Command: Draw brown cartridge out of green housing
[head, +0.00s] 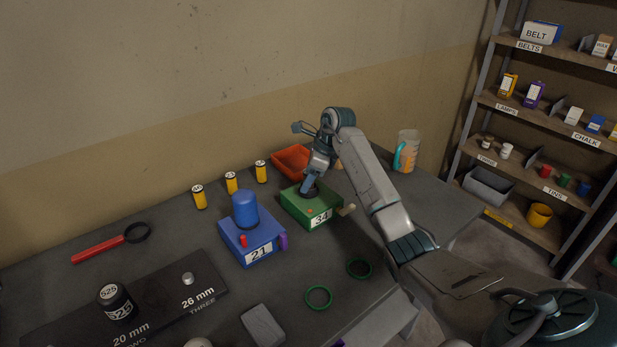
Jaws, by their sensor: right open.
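The green housing (325,218), labelled 34, stands on the dark table, right of the blue housing. My right gripper (311,189) points down at the top of the green housing, its jaws open. A dark round shape shows just under its fingertips; I cannot tell whether they touch it. No brown cartridge can be made out clearly; the gripper hides part of the housing's top. A small tan piece (347,209) shows at the housing's right side. My left gripper is not in view.
A blue housing (238,247) labelled 21 holds a blue cylinder (245,210). An orange tray (290,157) lies behind the green housing, with several yellow cylinders (231,183) to its left. Green rings (319,297) lie in front. A jug (407,150) stands back right.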

